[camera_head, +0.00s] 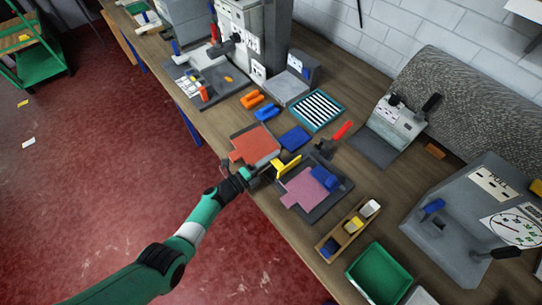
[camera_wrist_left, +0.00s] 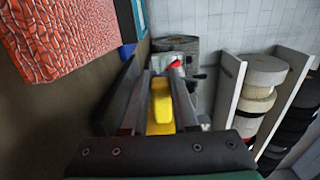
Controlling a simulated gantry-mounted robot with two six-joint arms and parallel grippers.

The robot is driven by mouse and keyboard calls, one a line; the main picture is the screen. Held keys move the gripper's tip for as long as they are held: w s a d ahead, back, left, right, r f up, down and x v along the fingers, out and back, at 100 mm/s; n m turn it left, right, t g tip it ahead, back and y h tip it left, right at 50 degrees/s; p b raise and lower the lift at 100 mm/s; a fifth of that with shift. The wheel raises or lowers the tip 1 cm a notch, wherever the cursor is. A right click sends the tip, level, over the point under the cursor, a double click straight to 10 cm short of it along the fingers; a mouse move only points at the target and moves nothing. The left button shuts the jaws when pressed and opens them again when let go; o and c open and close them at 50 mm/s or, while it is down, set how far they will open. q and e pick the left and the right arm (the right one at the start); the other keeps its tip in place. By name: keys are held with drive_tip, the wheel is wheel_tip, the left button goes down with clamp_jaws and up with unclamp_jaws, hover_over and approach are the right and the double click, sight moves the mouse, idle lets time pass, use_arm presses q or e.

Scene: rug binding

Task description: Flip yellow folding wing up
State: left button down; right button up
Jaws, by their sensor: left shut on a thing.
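The yellow folding wing (camera_head: 288,164) stands tilted at the upper left edge of a dark fixture plate (camera_head: 330,206). My left gripper (camera_head: 269,173) reaches it from the left and is shut on the wing. In the left wrist view the yellow wing (camera_wrist_left: 160,105) lies between the two dark fingers. A pink rug piece (camera_head: 304,192) lies on the fixture, with a blue wing (camera_head: 324,178) at its right side. My right gripper is not in view.
An orange-red rug piece (camera_head: 254,144) and a blue block (camera_head: 296,138) lie close behind. A red-handled clamp (camera_head: 341,131) stands behind the fixture. A wooden tray (camera_head: 333,243) of small blocks and a green bin (camera_head: 378,275) sit in front, to the right.

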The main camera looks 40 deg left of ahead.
use_arm(q)
drive_tip(key=shift+f, duration=0.15)
idle(0.4)
drive_tip(key=c, duration=0.7)
unclamp_jaws()
drive_tip(key=shift+s+a+p, duration=0.15)
drive_tip(key=shift+s+p, duration=0.15)
drive_tip(key=shift+n, duration=0.3)
drive_tip(key=p+v, duration=0.4)
drive_tip(key=v, duration=0.6)
drive_tip(key=shift+s, duration=0.55)
